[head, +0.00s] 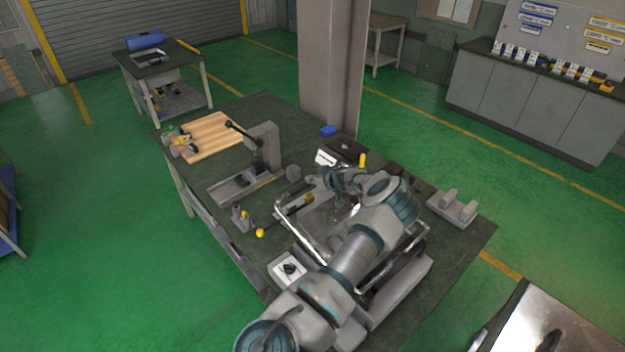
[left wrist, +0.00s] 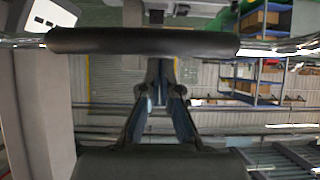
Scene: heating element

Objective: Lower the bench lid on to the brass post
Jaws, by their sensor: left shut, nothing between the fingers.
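A grey bench device with a bent chrome frame (head: 300,240) stands on the near part of the bench, largely hidden under my left arm. I take the frame as part of the lid; its angle is unclear. My left gripper (head: 335,178) is over the far end of this frame. In the left wrist view a black bar (left wrist: 145,40) with chrome at its ends crosses close in front of the shut, empty fingers (left wrist: 160,95). I cannot tell whether they touch it. A small brass-coloured piece (head: 308,198) lies left of the gripper; whether it is the post is unclear. My right gripper is out of view.
The dark bench top (head: 465,240) also carries a wooden board (head: 210,137), a grey press-like fixture (head: 263,145), a white box with a dark knob (head: 288,270) and a grey block fixture (head: 455,207) at right. A grey column (head: 330,60) rises behind the bench.

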